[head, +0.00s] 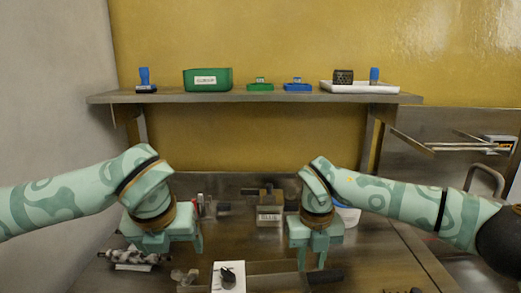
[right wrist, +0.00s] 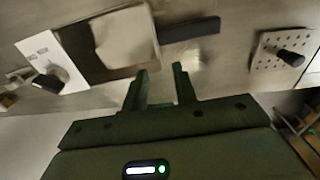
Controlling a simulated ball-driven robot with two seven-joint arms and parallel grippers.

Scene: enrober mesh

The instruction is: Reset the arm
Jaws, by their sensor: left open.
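My left gripper (head: 170,246) hangs over the left part of the steel worktop with its fingers apart and nothing visible between them. Behind and below it lies a metal screw-like part (head: 135,257). My right gripper (head: 313,258) points down over the right middle of the worktop. In the right wrist view its two fingers (right wrist: 161,88) stand apart with only bare worktop between them. A dark handle (right wrist: 190,30) lies beyond the fingertips, attached to or beside a shallow metal tray (right wrist: 148,42). The handle also shows in the head view (head: 325,276).
A white card with a dark piece (head: 229,277) lies at front centre. A labelled block (head: 269,215) stands behind. A perforated plate with a black knob (right wrist: 283,60) lies to the right. A raised shelf (head: 250,97) holds a green bin (head: 207,79), stamps and a white tray (head: 360,88).

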